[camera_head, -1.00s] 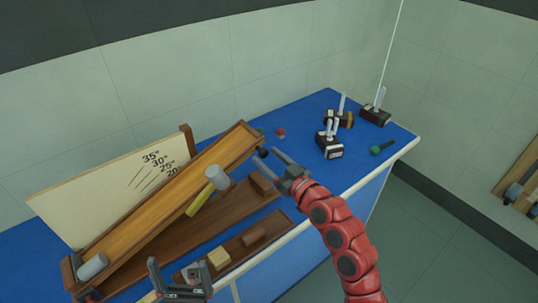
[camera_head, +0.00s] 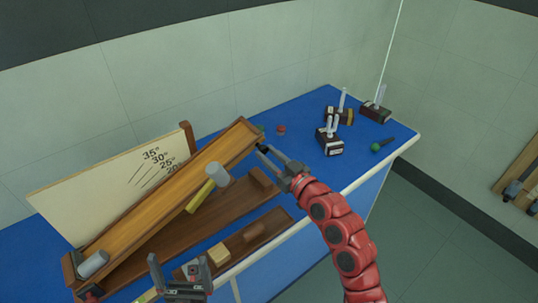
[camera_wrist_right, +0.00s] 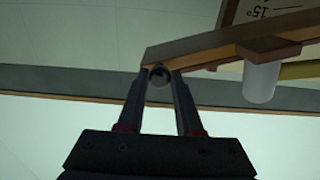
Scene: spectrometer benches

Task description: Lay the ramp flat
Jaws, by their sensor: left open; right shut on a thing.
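The wooden ramp (camera_head: 170,198) is tilted, its low end at the left and its raised end at the right. It stands in front of a board (camera_head: 105,190) with angle marks. My right gripper (camera_head: 262,150) is at the raised end. In the right wrist view its fingers are shut on a small round knob (camera_wrist_right: 159,75) at the end of the ramp (camera_wrist_right: 210,47). A pale grey cylinder (camera_head: 217,174) with a yellow strip (camera_head: 200,196) is by the ramp's middle. My left gripper (camera_head: 180,278) is open and empty near the bench's front, below the ramp's low end.
A brown base board (camera_head: 205,215) lies under the ramp. A tray (camera_head: 265,228) with blocks lies in front of it. Another grey cylinder (camera_head: 93,264) is at the low end. Several dark stands (camera_head: 329,143) and a green-tipped tool (camera_head: 381,146) are at the right of the blue bench (camera_head: 290,110).

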